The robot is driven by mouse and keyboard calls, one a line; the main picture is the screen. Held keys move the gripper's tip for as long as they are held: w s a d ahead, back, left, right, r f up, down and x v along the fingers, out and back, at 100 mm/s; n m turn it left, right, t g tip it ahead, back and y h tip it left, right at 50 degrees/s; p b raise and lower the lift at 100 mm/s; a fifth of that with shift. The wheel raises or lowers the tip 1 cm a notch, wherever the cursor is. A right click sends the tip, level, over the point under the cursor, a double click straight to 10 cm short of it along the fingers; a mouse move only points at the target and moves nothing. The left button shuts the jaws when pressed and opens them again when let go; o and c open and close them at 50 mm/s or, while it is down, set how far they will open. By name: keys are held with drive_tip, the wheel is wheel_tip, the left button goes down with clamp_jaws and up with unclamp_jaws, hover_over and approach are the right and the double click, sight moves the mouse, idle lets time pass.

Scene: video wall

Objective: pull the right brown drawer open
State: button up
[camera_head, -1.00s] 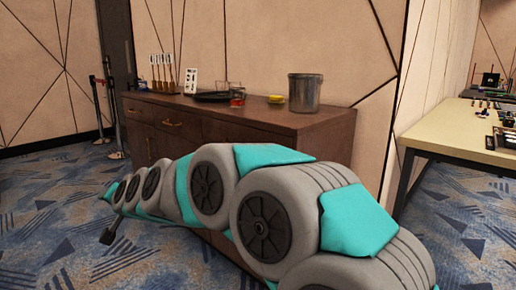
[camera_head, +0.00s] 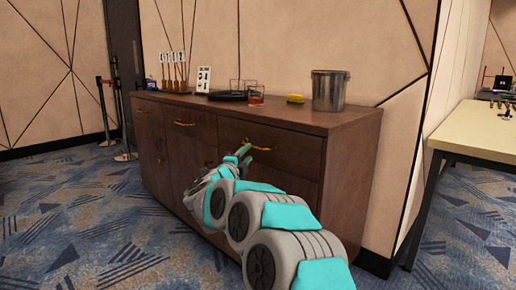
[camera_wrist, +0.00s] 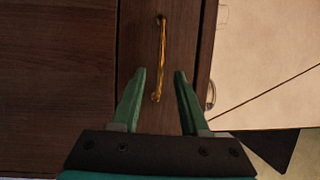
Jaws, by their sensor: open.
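The right brown drawer (camera_head: 296,148) is shut, at the right end of the cabinet's top row. Its brass bar handle (camera_head: 262,148) is partly covered by my gripper (camera_head: 243,152) in the head view. In the wrist view the handle (camera_wrist: 161,45) runs upright in the picture on the drawer front (camera_wrist: 135,35). My gripper (camera_wrist: 161,72) is open there, its two green fingertips to either side of the handle's lower part. The handle does not touch either finger in the picture. How far the fingertips are from the drawer front is hard to tell.
The brown cabinet (camera_head: 150,112) has other shut drawers and doors at left. A pale table (camera_head: 472,132) is at right. Carpet in front is open.

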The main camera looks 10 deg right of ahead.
sight(254, 147)
drive_tip(key=x, duration=0.6)
drive_tip(key=shift+w+d+r, duration=0.15)
drive_tip(key=shift+w, duration=0.1)
clamp_jaws()
idle(1.2)
